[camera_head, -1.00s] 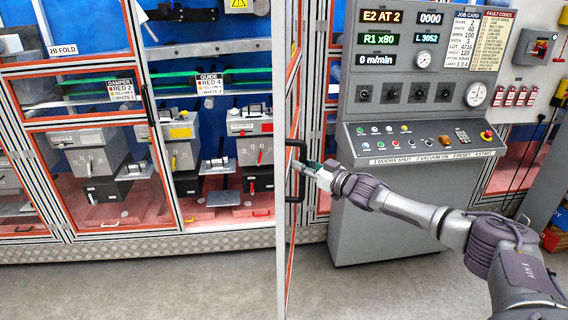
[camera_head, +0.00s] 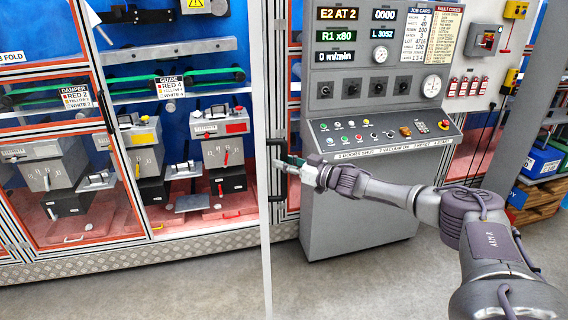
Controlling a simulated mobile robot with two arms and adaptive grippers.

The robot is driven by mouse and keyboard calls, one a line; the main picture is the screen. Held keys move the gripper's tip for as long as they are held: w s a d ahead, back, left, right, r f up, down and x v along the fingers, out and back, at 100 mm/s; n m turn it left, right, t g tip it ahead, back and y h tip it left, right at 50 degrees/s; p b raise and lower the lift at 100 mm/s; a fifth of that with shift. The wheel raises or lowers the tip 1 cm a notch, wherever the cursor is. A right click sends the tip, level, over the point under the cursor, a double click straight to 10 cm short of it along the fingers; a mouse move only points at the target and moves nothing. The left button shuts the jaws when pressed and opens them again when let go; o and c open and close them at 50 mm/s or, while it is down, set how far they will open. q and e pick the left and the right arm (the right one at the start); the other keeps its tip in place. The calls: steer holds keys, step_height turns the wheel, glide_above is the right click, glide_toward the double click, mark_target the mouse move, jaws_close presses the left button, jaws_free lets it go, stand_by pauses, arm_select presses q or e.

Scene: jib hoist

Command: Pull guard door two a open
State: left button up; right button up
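Guard door two a (camera_head: 265,255) stands swung out from the machine and is seen almost edge-on, as a thin pale upright strip. Its black bar handle (camera_head: 282,188) sticks out on the right side of the door. My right gripper (camera_head: 285,164) comes in from the right and is at the middle of the handle, its fingers close together on the bar. The fingertips are small and partly overlap the handle. My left gripper is not in view.
The grey control console (camera_head: 360,215) stands right behind my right gripper and forearm. The machine bays with damper and guide units (camera_head: 220,135) show left of the door. Grey floor (camera_head: 200,290) in front is clear. A grey post (camera_head: 520,115) and blue crates (camera_head: 541,160) are at right.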

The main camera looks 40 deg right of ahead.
steer(key=v, duration=1.2)
steer(key=shift+a+f, duration=0.1)
stand_by(0.4)
